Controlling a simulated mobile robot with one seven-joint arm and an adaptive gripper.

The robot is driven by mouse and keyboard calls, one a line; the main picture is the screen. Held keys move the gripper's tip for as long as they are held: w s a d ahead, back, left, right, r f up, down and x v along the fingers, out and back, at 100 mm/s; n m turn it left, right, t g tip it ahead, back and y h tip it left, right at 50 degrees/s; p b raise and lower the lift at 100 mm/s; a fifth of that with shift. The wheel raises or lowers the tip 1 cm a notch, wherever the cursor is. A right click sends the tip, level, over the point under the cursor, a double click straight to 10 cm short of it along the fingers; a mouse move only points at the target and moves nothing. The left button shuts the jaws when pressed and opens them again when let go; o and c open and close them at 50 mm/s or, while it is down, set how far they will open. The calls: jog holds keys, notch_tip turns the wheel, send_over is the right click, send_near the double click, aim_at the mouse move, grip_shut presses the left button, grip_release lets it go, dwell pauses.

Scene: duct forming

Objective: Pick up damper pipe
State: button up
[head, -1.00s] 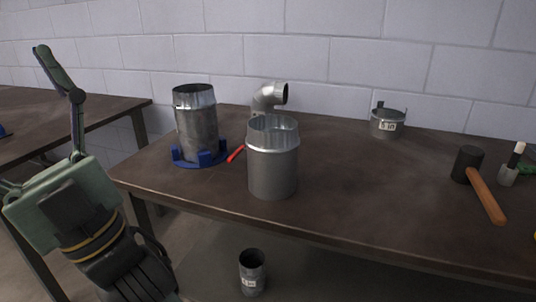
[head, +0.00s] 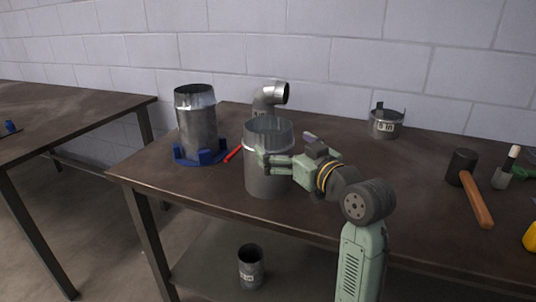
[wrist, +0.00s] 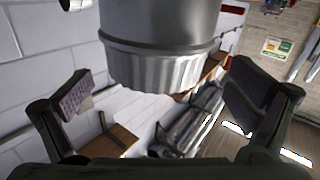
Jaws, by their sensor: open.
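A grey metal pipe with a crimped upper rim (head: 268,130) stands upright at the front middle of the table; I take it for the damper pipe, though no damper shows. My gripper (head: 285,152) is open at its right side, with one finger across its front in the head view. My gripper hides part of the pipe's right side.
Another pipe (head: 197,125) stands in a blue holder (head: 183,158) at left, beside a red tool (head: 233,153). An elbow (head: 270,97) is behind. A short collar (head: 386,124) and a mallet (head: 470,185) are at right. A small pipe (head: 251,268) is below.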

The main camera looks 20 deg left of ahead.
aim_at(256, 125)
jog(key=shift+x, duration=0.95)
jog(key=p+x, duration=0.1)
jog(key=x, duration=0.1)
jog(key=p+x, duration=0.1)
jog(key=x, duration=0.1)
jog(key=shift+a+r+p, duration=0.15)
jog(key=shift+r+p, duration=0.1)
jog(key=shift+p, duration=0.1)
jog(key=shift+w+a+f, duration=0.15)
jog(key=shift+w+a, duration=0.25)
jog(key=shift+c, duration=0.4)
jog(key=c, duration=1.5)
